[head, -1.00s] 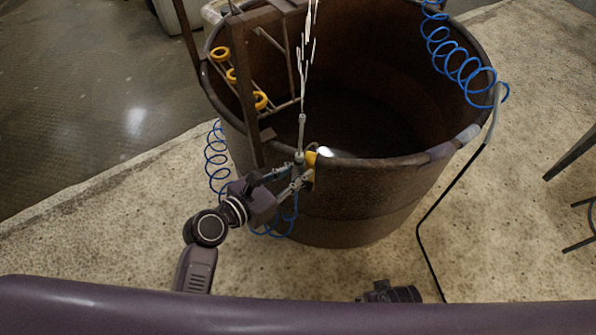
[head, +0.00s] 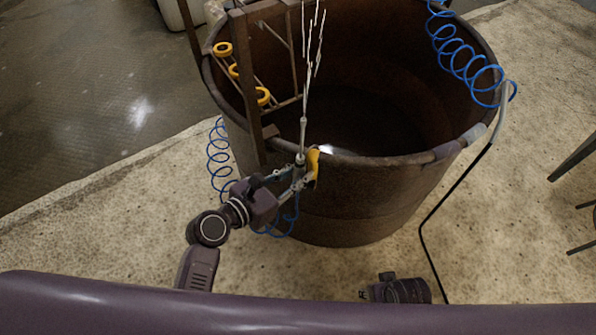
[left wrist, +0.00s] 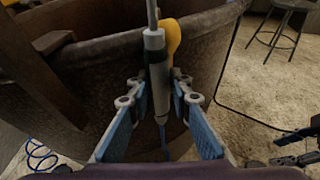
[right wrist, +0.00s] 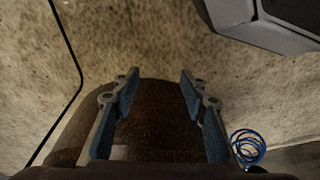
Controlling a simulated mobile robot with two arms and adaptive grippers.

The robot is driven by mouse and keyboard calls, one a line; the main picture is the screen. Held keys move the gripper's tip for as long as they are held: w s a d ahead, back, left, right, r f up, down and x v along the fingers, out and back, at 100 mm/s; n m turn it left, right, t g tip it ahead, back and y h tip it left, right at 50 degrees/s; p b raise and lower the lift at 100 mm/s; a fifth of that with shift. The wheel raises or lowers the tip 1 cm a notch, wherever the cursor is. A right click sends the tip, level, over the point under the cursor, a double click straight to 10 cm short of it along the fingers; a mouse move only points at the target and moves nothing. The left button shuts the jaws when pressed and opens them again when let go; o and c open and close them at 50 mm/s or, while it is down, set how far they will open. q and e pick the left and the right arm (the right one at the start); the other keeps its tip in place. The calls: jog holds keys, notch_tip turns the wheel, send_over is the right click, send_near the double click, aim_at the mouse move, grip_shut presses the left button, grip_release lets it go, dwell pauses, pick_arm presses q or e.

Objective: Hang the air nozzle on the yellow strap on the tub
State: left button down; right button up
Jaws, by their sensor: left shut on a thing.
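The air nozzle (head: 300,160) is a slim grey upright cylinder with a thin tip, at the tub's near rim. My left gripper (head: 299,178) is shut on its body, just outside the wall. The yellow strap (head: 314,160) lies over the rim of the rusty brown tub (head: 360,200), right beside the nozzle. In the left wrist view the nozzle (left wrist: 154,55) stands in front of and left of the strap (left wrist: 173,38). I cannot tell whether they touch. My right gripper (right wrist: 158,75) is open and empty in the right wrist view.
A blue coiled hose (head: 217,150) hangs left of the tub; another (head: 465,60) hangs over its far right rim. A brown frame (head: 247,90) with yellow rings (head: 234,71) stands at the left rim.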

pick_arm(q)
jog(key=shift+s+f, duration=0.2)
jog(key=shift+f, duration=0.3)
pick_arm(e)
jog(key=shift+w+r, duration=0.2)
jog(key=shift+r, duration=0.4)
jog(key=shift+w+r, duration=0.2)
jog(key=shift+r, duration=0.35)
pick_arm(q)
jog(key=c, duration=1.7)
grip_release()
jog(key=shift+o, duration=0.2)
jog(key=shift+r, duration=0.1)
pick_arm(e)
jog(key=shift+f, duration=0.1)
jog(key=shift+s+d, duration=0.1)
pick_arm(q)
jog(key=v, duration=1.2)
